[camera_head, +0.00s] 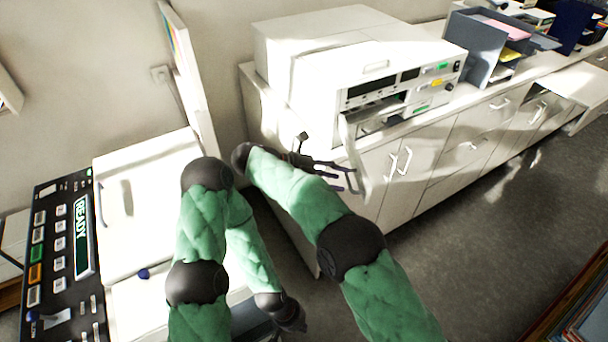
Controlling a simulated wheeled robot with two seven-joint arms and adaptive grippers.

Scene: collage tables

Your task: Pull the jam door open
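A white office machine (375,68) stands on the cabinet run, with a dark control strip and a recessed opening low on its front. A thin pale panel (350,138), which looks like the jam door, stands out from the left end of that opening, ajar. My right gripper (351,178) is at the panel's lower left side, its dark fingers spread apart with nothing visibly between them. I cannot tell whether a finger touches the panel. My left gripper (291,318) hangs low beside the left machine, pointing down; its fingers are too unclear to read.
A white machine with a black button panel (62,250) reading READY is at the left, its tall lid (188,75) raised. White cabinets (455,150) with handles run to the right. A grey paper tray (478,45) stands right of the machine.

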